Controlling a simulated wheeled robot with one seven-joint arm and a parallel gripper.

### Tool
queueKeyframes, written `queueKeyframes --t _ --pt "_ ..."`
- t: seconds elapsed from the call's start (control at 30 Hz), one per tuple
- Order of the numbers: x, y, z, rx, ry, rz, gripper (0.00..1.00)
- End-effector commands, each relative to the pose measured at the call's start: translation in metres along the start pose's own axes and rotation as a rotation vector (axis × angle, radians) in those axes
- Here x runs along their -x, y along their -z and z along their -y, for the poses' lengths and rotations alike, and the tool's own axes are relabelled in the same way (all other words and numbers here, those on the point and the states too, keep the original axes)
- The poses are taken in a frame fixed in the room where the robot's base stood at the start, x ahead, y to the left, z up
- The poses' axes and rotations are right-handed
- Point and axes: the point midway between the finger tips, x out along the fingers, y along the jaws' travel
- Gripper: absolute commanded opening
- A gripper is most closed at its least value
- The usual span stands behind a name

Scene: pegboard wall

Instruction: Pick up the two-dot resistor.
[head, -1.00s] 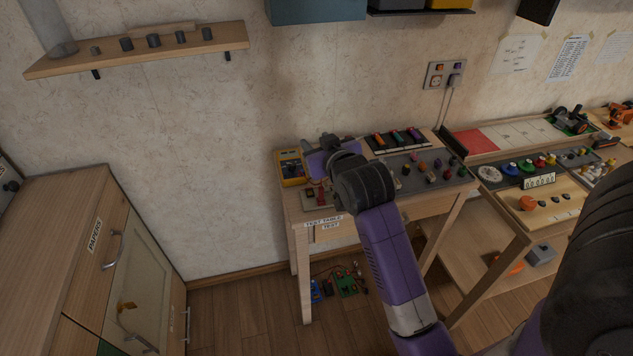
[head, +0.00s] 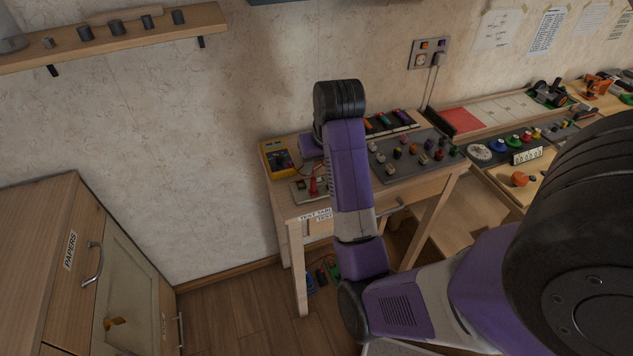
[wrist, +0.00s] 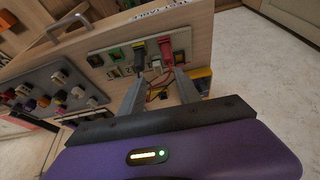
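I cannot make out two dots on any part, so I cannot tell which one is the two-dot resistor. Several small knob-like parts stand on a grey tray (head: 388,177) on the test table, and the tray also shows at the left of the wrist view (wrist: 38,72). Several coloured parts lie in a dark rack (head: 408,118) behind it. My gripper (wrist: 160,72) is open with nothing held between its fingers. It hangs over the table near a small test board (wrist: 112,62) with a red plug (wrist: 165,49) and thin wires. In the head view my arm hides the fingers.
A yellow meter (head: 270,158) stands at the table's left end. A workbench with coloured knobs (head: 513,143) adjoins on the right. A wooden cabinet (head: 60,215) is at the left, and a wall shelf (head: 110,38) is above. Open floor (head: 235,315) lies between cabinet and table.

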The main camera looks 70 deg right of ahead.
Motion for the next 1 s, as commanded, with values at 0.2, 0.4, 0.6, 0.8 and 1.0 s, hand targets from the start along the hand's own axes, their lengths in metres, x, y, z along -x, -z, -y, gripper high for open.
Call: queueKeyframes --t 0.2,0.4,0.6,0.8,1.0 --pt "-0.015 0.001 -0.001 -0.001 0.0 -0.003 0.4" --pt "-0.039 0.004 -0.004 0.001 0.0 -0.001 0.4" --pt "-0.057 0.006 -0.005 0.001 0.0 -0.002 0.4" --pt "-0.059 0.006 -0.005 0.0 0.0 -0.003 0.4" --pt "-0.059 0.006 -0.005 0.0 0.0 -0.003 0.16"
